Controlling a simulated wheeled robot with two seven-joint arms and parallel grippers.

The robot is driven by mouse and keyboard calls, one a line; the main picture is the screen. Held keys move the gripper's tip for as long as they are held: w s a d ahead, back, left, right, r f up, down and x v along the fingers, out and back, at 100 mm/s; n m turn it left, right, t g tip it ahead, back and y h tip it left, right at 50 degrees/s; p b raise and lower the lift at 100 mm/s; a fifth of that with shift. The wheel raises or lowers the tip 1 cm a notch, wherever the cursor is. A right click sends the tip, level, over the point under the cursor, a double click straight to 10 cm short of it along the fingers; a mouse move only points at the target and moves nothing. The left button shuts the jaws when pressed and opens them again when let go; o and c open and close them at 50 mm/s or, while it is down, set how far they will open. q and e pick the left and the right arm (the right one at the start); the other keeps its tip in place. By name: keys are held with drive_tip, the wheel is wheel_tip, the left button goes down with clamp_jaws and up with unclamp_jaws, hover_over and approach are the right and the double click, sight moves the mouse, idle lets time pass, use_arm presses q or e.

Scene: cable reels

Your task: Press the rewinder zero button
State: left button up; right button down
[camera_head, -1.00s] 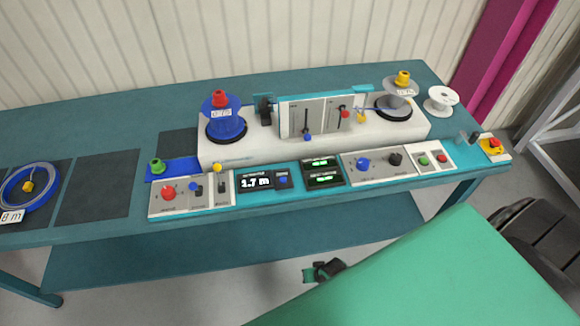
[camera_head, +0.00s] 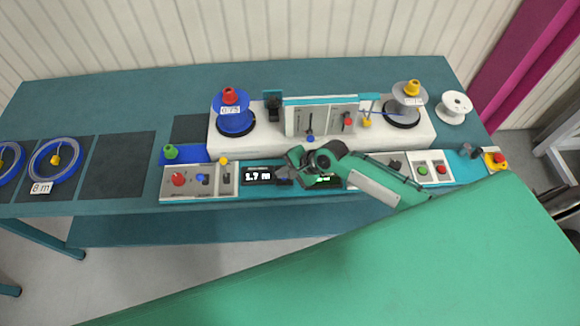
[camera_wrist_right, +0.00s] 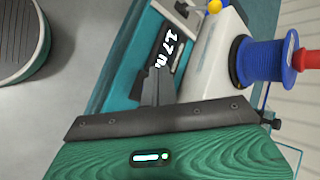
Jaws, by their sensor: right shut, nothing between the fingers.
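The length counter's display (camera_head: 258,175) reads 1.7 m on the front panel. It also shows in the right wrist view (camera_wrist_right: 170,46). The blue zero button just right of the display is mostly hidden by my right gripper (camera_head: 287,174), which comes in from the right. Its fingers are shut and empty, pointing down at the panel beside the display. In the right wrist view the fingertips (camera_wrist_right: 158,72) overlap the counter's end next to the digits. I cannot tell whether they touch the button. My left gripper is not in view.
The white rewinder body (camera_head: 270,145) stands behind the panel, with a blue reel (camera_head: 235,122) at left and a grey reel (camera_head: 407,108) at right. Green and red buttons (camera_head: 432,170) sit to the right.

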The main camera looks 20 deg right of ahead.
drive_tip(key=w+r+m, duration=0.1)
drive_tip(key=w+d+r+m, duration=0.1)
drive_tip(key=w+d+m, duration=0.1)
drive_tip(key=shift+w+d+r+m, duration=0.25)
drive_tip(key=shift+w+r+m, duration=0.05)
drive_tip(key=shift+w+r, duration=0.1)
wheel_tip(320, 180, down, 8)
drive_tip(key=b, duration=0.7)
drive_tip(key=shift+r, duration=0.1)
drive_tip(key=shift+f, duration=0.5)
drive_tip(key=shift+f, duration=0.15)
idle(1.3)
drive_tip(key=shift+f, duration=0.25)
